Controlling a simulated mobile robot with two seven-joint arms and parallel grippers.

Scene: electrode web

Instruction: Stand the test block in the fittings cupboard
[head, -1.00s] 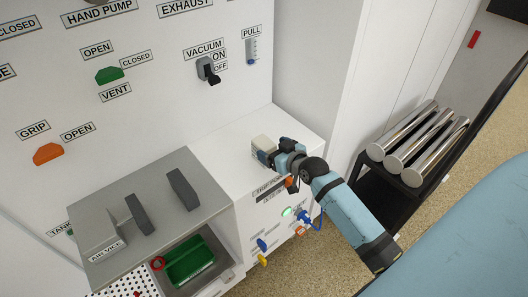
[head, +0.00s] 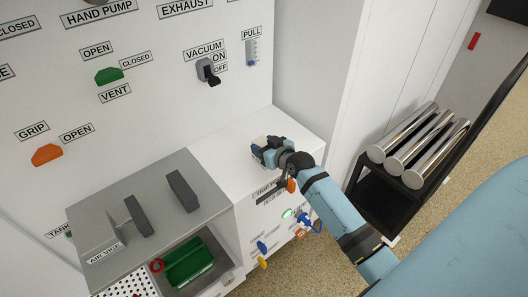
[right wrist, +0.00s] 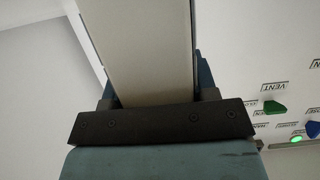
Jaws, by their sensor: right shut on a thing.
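The test block, a pale beige piece (head: 259,142), is at the white bench top beside the wall panel, mostly hidden by my right gripper (head: 266,152). My right gripper is shut on it. In the right wrist view the block (right wrist: 150,50) runs as a long pale bar between the fingers. I cannot tell from the head view whether the block touches the bench top. No cupboard is marked as the fittings cupboard; a tall white cabinet side (head: 318,80) stands just right of the bench. My left gripper is not in view.
A grey air vice (head: 150,205) and a green tray (head: 188,262) are left of the gripper. The wall panel holds a vacuum switch (head: 207,70) and a green vent handle (head: 109,75). A black rack with metal cylinders (head: 415,145) stands right. The bench top (head: 225,140) has free room.

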